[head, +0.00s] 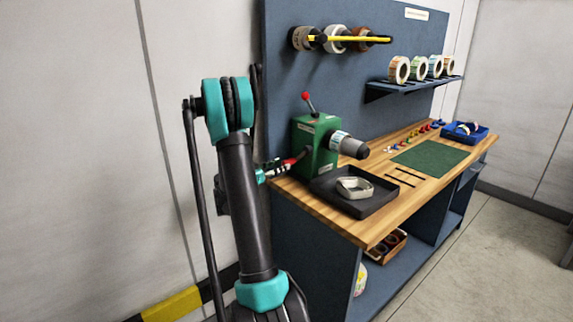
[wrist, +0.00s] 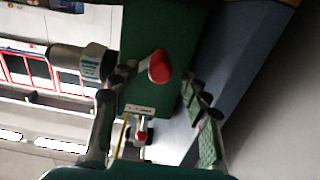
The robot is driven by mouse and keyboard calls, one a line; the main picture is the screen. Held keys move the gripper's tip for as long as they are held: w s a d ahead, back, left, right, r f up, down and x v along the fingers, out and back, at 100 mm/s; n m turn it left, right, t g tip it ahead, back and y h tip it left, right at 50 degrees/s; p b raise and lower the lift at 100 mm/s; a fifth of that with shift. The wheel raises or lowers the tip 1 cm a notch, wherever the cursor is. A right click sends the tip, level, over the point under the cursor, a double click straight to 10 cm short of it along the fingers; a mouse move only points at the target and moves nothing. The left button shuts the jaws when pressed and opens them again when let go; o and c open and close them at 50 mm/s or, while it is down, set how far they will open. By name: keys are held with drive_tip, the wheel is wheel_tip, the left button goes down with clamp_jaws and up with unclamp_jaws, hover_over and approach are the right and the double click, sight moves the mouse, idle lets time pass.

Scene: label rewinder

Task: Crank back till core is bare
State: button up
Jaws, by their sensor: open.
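The green rewinder (head: 316,146) stands on the near left end of the bench. A pale ring (head: 339,140) with a grey-blue band sits on its spindle (head: 356,149), which ends in a dark tip. The ring also shows in the wrist view (wrist: 94,62). A lever with a red ball (head: 305,96) rises from the rewinder's top. My gripper (head: 274,169) is at the rewinder's left side by a red crank knob (head: 290,161). In the wrist view my gripper (wrist: 155,82) is open, its fingers either side of the red knob (wrist: 158,66). Contact cannot be told.
A black tray (head: 378,203) with a loose whitish coil (head: 354,188) lies before the rewinder. A green mat (head: 430,157), small coloured pieces and a blue bin (head: 464,132) are farther right. Rolls hang on a yellow-marked peg (head: 345,38); others stand on a shelf (head: 415,85).

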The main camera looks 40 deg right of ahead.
sight(283, 164)
drive_tip(key=shift+w+d, duration=0.15)
drive_tip(key=shift+d, duration=1.9)
clamp_jaws()
